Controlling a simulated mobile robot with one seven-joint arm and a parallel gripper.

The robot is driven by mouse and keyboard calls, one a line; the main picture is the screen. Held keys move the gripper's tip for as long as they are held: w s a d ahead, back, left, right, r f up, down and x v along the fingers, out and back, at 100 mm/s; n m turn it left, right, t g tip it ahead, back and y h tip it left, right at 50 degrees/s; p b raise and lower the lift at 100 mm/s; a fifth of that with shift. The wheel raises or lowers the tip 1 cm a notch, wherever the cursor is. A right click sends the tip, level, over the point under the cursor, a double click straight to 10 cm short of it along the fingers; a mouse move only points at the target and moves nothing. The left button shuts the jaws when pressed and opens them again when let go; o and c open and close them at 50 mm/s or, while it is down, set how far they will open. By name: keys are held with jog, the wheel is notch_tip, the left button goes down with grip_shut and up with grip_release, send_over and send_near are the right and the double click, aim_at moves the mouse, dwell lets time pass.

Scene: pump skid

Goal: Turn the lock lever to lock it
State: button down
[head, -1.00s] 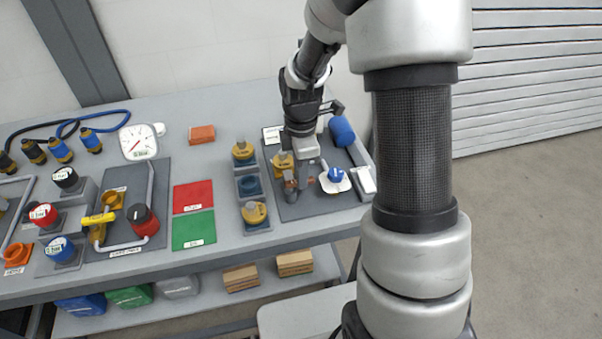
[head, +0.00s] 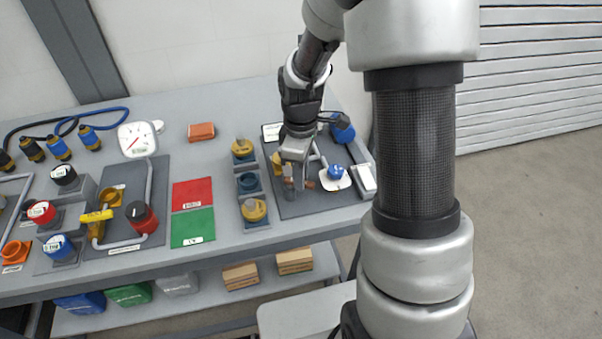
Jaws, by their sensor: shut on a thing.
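My gripper (head: 297,186) points down over the dark grey panel (head: 325,205) at the right end of the bench. Its jaws are shut on a small part there, which I take to be the lock lever; the fingers hide most of it. A yellow part (head: 277,160) shows just left of the gripper, partly covered by it. A blue knob (head: 336,171) on a white plate (head: 338,183) is just right of the fingers.
A blue cylinder (head: 342,129) lies behind the knob, and a white-topped box (head: 365,179) sits at the panel's right edge. Yellow-topped pieces (head: 254,209) stand left of the panel. Red (head: 192,194) and green (head: 193,228) mats lie further left.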

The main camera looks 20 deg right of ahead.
jog(key=m, duration=0.4)
jog(key=s+a+m, duration=0.1)
jog(key=m, duration=0.1)
jog(key=shift+a+m, duration=0.1)
jog(key=shift+m, duration=0.2)
jog(key=m, duration=0.2)
jog(key=a+m, duration=0.1)
jog(key=m, duration=0.2)
jog(key=shift+s+a, duration=0.1)
jog(key=shift+s, duration=0.05)
jog(key=shift+m, duration=0.3)
jog(key=c, duration=1.7)
grip_release()
jog(key=shift+r, duration=0.1)
notch_tip(320, 180, up, 17)
jog(key=shift+r+p, duration=0.15)
jog(key=shift+p, duration=0.55)
